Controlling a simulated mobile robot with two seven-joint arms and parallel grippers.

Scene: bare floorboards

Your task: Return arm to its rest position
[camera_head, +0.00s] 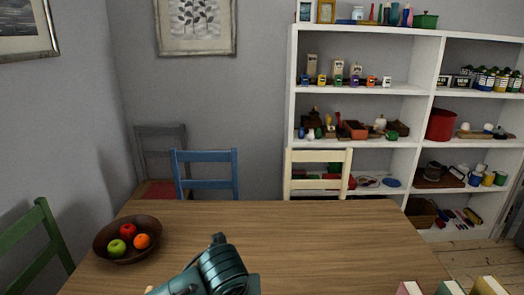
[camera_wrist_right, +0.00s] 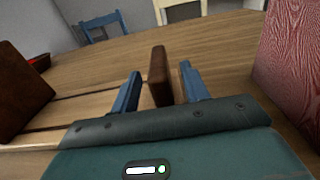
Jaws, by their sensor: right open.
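In the head view, a teal part of one of my arms (camera_head: 215,272) shows at the bottom middle, over the near part of the wooden table (camera_head: 300,225). No gripper fingers can be made out there. In the right wrist view, my right gripper (camera_wrist_right: 160,72) is open, with its two blue fingers apart. A thin brown upright board-like thing (camera_wrist_right: 158,70) shows between the fingers; whether it touches them I cannot tell. My left gripper is not in view.
A brown bowl (camera_head: 101,243) with fruit stands at the table's left. Tops of several block-like things (camera_head: 449,288) show at the bottom right. In the wrist view, a dark brown block (camera_wrist_right: 20,90) and a reddish textured one (camera_wrist_right: 292,60) flank the gripper. The table's middle is clear.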

